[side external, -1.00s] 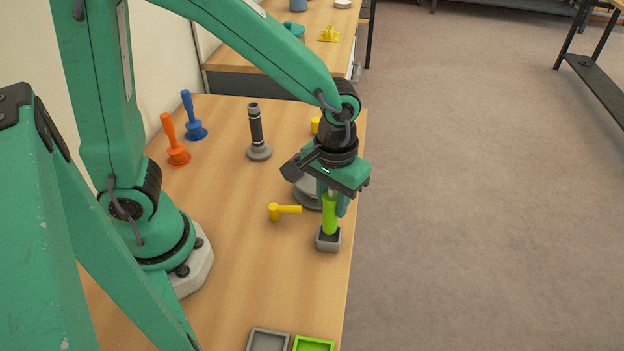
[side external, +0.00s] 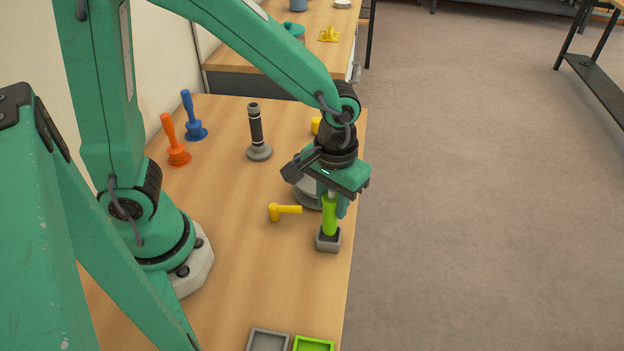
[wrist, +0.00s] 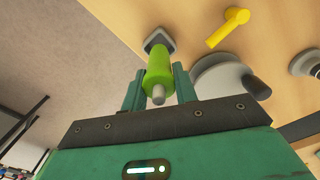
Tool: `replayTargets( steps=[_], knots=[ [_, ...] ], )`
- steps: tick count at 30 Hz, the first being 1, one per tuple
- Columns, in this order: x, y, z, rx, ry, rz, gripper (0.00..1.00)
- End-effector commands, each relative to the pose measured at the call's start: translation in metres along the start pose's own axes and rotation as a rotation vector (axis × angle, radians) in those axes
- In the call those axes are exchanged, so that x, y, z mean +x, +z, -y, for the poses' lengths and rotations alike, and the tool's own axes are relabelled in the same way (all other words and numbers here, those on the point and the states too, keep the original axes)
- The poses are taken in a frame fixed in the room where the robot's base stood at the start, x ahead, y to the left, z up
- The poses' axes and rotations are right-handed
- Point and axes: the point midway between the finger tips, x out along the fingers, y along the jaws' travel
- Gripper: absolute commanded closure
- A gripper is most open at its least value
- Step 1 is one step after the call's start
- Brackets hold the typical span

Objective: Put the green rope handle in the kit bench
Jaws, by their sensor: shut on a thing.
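The green rope handle (side external: 329,216) is an upright bright green cylinder near the right edge of the wooden bench top. Its lower end is at a small grey square holder (side external: 328,242); I cannot tell whether it sits in it or just above. My gripper (side external: 335,203) is above the bench, shut on the upper part of the handle. In the wrist view the handle (wrist: 159,70) is between the two green fingers, its grey tip towards the camera and the grey holder (wrist: 159,40) at its far end. Which surface is the kit bench is not marked.
A yellow angled piece (side external: 285,211) lies left of the handle. A grey round base (side external: 306,195) is partly hidden behind my gripper. A black-and-grey post (side external: 257,135), orange (side external: 173,145) and blue (side external: 192,120) plungers stand farther back. Grey (side external: 268,341) and green (side external: 314,344) trays are at the front.

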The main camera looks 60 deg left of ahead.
Motion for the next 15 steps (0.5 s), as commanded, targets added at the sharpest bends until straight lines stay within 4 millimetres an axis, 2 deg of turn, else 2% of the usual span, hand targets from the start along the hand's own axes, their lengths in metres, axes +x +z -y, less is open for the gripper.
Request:
replayTargets(
  steps=[15],
  knots=[
    [0.0096,0.0001,0.0001,0.000,-0.001,0.001,1.00]
  ],
)
